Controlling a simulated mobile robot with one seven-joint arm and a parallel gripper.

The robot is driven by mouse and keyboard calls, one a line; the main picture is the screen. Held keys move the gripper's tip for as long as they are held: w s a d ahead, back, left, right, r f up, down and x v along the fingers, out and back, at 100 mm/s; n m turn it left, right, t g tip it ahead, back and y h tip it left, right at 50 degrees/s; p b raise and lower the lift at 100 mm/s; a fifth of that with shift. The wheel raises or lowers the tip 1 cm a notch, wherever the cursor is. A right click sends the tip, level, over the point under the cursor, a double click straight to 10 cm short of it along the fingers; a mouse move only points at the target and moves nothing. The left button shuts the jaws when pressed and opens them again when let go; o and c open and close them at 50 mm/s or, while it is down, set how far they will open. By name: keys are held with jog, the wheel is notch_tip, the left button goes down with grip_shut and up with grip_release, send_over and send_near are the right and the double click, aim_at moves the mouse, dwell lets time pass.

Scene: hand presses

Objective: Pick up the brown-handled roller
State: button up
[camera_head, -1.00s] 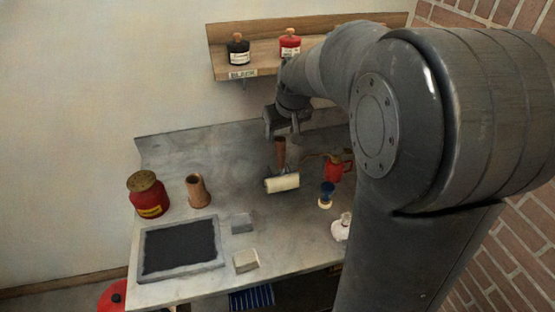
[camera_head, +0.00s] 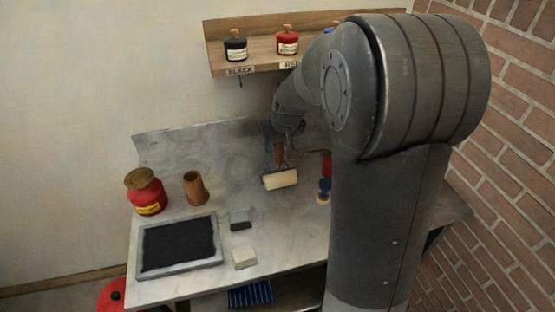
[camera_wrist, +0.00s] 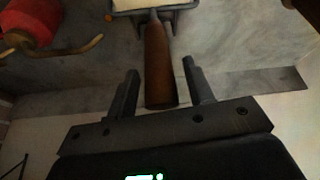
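The brown-handled roller (camera_head: 281,180) lies on the grey bench, its cream cylinder toward the front and its handle toward the back. In the wrist view its brown handle (camera_wrist: 158,62) points at my gripper. My gripper (camera_wrist: 160,82) is open, with one finger on each side of the handle's end and a visible gap on both sides. In the head view my gripper (camera_head: 277,145) is down at the handle, partly hidden by my wrist.
A shelf (camera_head: 262,57) holds bottles.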

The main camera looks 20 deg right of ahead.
jog(key=c, duration=0.9)
jog(key=shift+r, duration=0.15)
